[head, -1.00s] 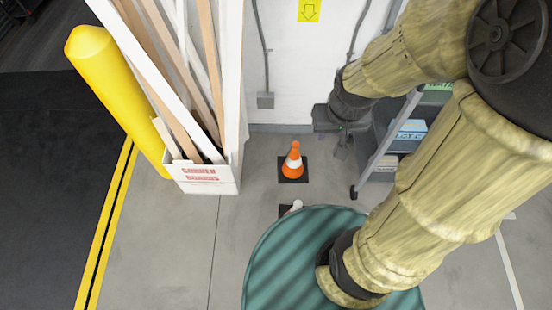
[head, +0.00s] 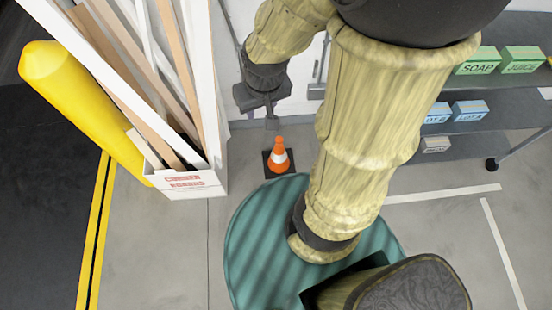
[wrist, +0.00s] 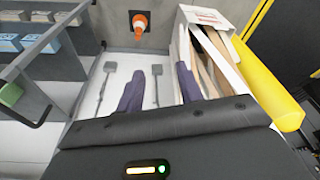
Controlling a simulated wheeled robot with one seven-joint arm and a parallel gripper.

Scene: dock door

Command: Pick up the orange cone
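The orange cone (head: 279,158), with a white band and a square black base, stands upright on the grey floor near the wall in the head view. In the wrist view the cone (wrist: 140,22) shows near the top, beyond my fingertips. My gripper (head: 272,122) is above and behind the cone in the head view, near the wall, and looks apart from it. In the wrist view my gripper (wrist: 159,75) has its two dark fingers spread with nothing between them.
A white box of boards (head: 190,185) and a yellow bollard (head: 85,100) stand left of the cone. A grey shelf (head: 480,125) with soap, juice and lot boxes is at the right. Bare floor (head: 215,240) lies in front of the box.

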